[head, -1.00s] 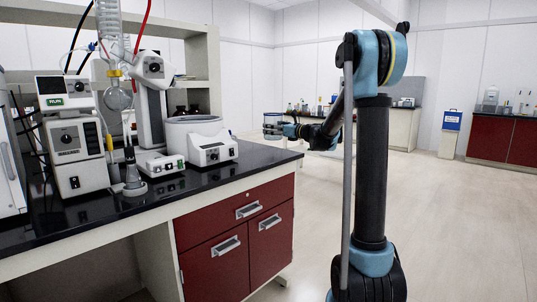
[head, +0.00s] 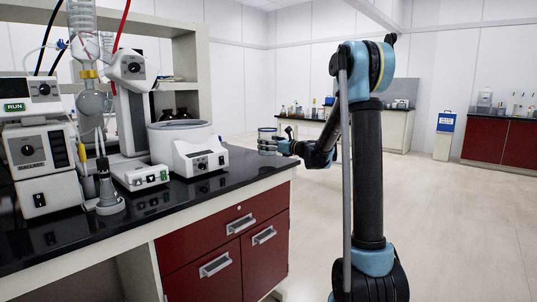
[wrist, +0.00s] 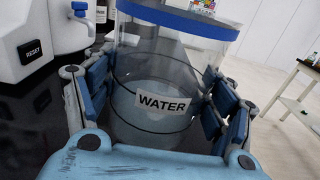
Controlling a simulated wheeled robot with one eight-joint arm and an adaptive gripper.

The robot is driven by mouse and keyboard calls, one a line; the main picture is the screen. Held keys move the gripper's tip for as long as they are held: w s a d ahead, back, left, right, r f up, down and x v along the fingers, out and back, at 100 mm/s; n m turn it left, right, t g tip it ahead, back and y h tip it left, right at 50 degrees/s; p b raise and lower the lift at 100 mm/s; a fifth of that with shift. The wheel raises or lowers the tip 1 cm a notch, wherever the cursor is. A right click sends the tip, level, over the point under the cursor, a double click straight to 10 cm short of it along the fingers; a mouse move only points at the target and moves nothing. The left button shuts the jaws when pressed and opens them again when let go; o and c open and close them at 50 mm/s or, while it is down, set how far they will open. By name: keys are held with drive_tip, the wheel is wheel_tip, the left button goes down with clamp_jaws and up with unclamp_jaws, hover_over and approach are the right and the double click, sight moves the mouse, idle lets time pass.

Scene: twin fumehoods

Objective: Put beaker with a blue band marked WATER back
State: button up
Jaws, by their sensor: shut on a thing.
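The clear beaker with a blue band and a WATER label (wrist: 163,104) fills the middle of the wrist view. It stands upright with clear liquid inside. My gripper (wrist: 160,110) is shut on it, with a finger on each side of its wall. In the head view the beaker (head: 266,139) is small, at the far right end of the black bench top (head: 235,178). My gripper (head: 284,147) reaches it from the right. I cannot tell whether the beaker's base touches the bench.
A white bath unit (head: 200,155) with a RESET button stands left of the beaker. A stirrer unit (head: 140,174), a flask assembly and a RUN controller (head: 35,150) stand further left. The bench's front right strip is clear. Open floor (head: 450,230) lies to the right.

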drive_tip(key=shift+f, duration=1.85)
drive_tip(key=o, duration=1.7)
drive_tip(key=shift+s, duration=0.1)
drive_tip(key=v, duration=1.2)
drive_tip(key=s+d+f+n+g+h, duration=0.1)
drive_tip(key=s+f+n+g+h, duration=0.2)
drive_tip(key=s+n, duration=0.6)
drive_tip(key=s+d+f+n+g+h, duration=0.15)
drive_tip(key=s+f+n, duration=0.3)
drive_tip(key=s, duration=0.85)
drive_tip(key=s+d+f+n+g+h, duration=0.1)
drive_tip(key=s+d+f+n+h, duration=0.2)
drive_tip(key=s, duration=0.4)
drive_tip(key=s+d+f+n+g+h, duration=0.2)
drive_tip(key=s+d+f+n+h, duration=0.1)
drive_tip(key=s+d+f+n, duration=0.2)
drive_tip(key=s+d+f+n+g+h, duration=0.1)
drive_tip(key=s+d+f+n+h, duration=0.2)
drive_tip(key=s+d, duration=0.4)
drive_tip(key=shift+s+d+f+n+h, duration=0.15)
drive_tip(key=shift+s+n, duration=0.1)
drive_tip(key=shift+s, duration=0.45)
drive_tip(key=shift+s+a+f+n+h, duration=0.15)
drive_tip(key=shift+s+n, duration=0.1)
drive_tip(key=shift+s, duration=0.4)
drive_tip(key=shift+s+d+f+n+h, duration=0.15)
drive_tip(key=shift+s+n, duration=0.1)
drive_tip(key=shift+s, duration=0.45)
